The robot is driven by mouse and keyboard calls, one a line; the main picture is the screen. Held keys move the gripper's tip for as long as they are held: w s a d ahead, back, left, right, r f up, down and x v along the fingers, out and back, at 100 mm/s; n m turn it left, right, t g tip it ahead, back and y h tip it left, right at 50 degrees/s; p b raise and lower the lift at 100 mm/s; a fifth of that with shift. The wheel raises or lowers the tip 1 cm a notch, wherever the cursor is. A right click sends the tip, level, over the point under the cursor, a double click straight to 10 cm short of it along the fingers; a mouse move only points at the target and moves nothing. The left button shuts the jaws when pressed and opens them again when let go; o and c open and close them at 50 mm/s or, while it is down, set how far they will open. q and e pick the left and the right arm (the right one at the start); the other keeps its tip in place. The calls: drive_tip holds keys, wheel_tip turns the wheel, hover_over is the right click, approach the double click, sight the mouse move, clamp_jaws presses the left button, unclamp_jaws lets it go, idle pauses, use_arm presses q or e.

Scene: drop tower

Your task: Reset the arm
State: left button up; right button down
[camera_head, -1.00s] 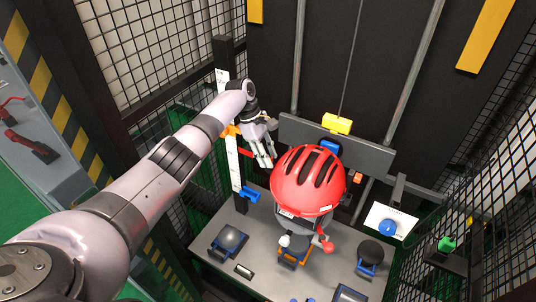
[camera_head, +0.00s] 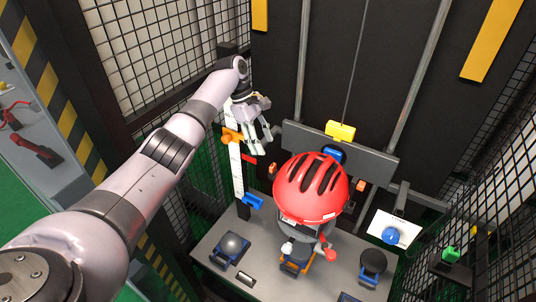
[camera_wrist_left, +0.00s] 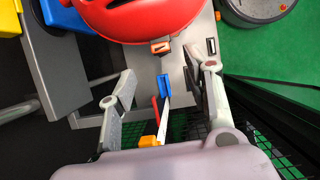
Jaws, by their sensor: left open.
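My left gripper (camera_head: 257,140) is open and empty in the head view, up and to the left of the red helmet (camera_head: 311,188). In the left wrist view its two fingers (camera_wrist_left: 165,92) stand wide apart with nothing gripped between them. The helmet also shows at the top of the wrist view (camera_wrist_left: 140,15), clear of the fingers. Between the fingers in that view, farther off, are a blue part (camera_wrist_left: 165,86) and a red pointer (camera_wrist_left: 155,108). My right gripper is not in view.
A white scale (camera_head: 236,170) with an orange slider and a blue clamp (camera_head: 252,201) stands beside my gripper. A grey crossbar (camera_head: 300,135) with a yellow block (camera_head: 340,131) is behind the helmet. The grey table (camera_head: 213,238) holds several anvils. Mesh cage walls (camera_head: 490,170) close the sides.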

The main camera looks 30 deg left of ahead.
use_arm(q)
drive_tip(key=v, duration=0.3)
drive_tip(key=shift+r, duration=0.3)
drive_tip(key=shift+f, duration=0.1)
drive_tip(key=s+f+m+y+b, duration=0.1)
drive_tip(key=s+f+m, duration=0.15)
drive_tip(key=f, duration=0.85)
drive_tip(key=s+f+m+y+b, duration=0.1)
drive_tip(key=s+f, duration=0.2)
drive_tip(key=f, duration=0.9)
drive_tip(key=s+f+m+y+b, duration=0.1)
drive_tip(key=s+f+b, duration=0.15)
drive_tip(key=f, duration=0.85)
drive_tip(key=s+d+f+m+y+b, duration=0.15)
drive_tip(key=s+f+m, duration=0.45)
drive_tip(key=s+f, duration=1.2)
drive_tip(key=s+d+f+m+b, duration=0.1)
drive_tip(key=s+f, duration=0.4)
drive_tip(key=s, duration=0.5)
drive_tip(key=s+d+f+m+b, duration=0.1)
drive_tip(key=s+d+f+m, duration=0.3)
drive_tip(key=s, duration=0.6)
drive_tip(key=s+d+f+m+t+b, duration=0.1)
drive_tip(key=s+d+f+m, duration=0.2)
drive_tip(key=s+f, duration=0.3)
drive_tip(key=s+m, duration=0.1)
drive_tip(key=s, duration=0.3)
drive_tip(key=shift+s+f, duration=0.3)
